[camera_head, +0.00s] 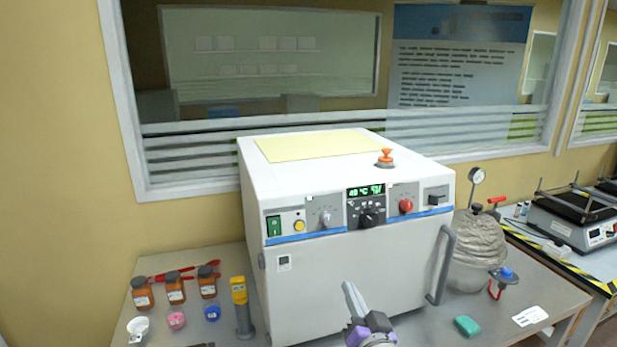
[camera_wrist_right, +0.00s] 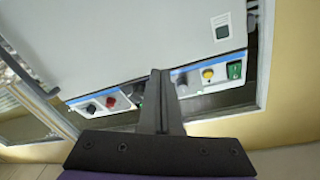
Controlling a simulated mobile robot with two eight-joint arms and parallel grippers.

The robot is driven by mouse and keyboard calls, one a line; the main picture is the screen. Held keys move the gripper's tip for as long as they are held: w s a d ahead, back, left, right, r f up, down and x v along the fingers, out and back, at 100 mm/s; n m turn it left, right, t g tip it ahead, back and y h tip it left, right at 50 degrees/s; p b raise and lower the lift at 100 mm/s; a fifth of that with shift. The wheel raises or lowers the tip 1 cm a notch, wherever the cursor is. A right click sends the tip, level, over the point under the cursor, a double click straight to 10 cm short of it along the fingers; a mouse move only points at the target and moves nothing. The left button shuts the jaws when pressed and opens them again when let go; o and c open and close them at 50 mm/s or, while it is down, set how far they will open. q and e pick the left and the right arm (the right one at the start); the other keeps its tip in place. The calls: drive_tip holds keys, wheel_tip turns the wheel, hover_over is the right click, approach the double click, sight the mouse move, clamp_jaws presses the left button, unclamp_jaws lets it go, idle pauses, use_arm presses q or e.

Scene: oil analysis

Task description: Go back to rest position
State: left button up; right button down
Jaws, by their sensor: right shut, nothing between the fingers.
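My right gripper (camera_head: 350,298) is in front of the white oven-like machine (camera_head: 330,278), low before its door. Its fingers are together and hold nothing. In the right wrist view the closed fingers (camera_wrist_right: 160,85) point at the machine's front, with the control panel (camera_wrist_right: 100,100) behind them. I cannot tell the exact gap between the fingertips and the door. The machine's door is shut, its handle (camera_head: 441,265) is on the right, and its display is lit green. My left gripper is not in view.
Several brown bottles (camera_head: 175,288), small cups (camera_head: 176,320) and a yellow handheld device (camera_head: 241,305) stand left of the machine. A grey covered vessel (camera_head: 478,240) with a gauge stands right. A green block (camera_head: 466,326) and a white label (camera_head: 530,315) lie on the front right of the table.

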drive_tip(key=s+d+f+n+g+h, duration=0.1)
drive_tip(key=s+d+f+g, duration=0.2)
drive_tip(key=s+f, duration=0.4)
drive_tip(key=s+d+f+n+g+h+p, duration=0.1)
drive_tip(key=s+d+f+g, duration=0.2)
drive_tip(key=s+f+g, duration=0.2)
drive_tip(key=s+d+f+n+g+h, duration=0.1)
drive_tip(key=s+d+f+g, duration=0.2)
drive_tip(key=s+f, duration=0.6)
drive_tip(key=s+g, duration=0.1)
drive_tip(key=s, duration=0.2)
drive_tip(key=shift+s+d, duration=0.25)
drive_tip(key=shift+s, duration=0.1)
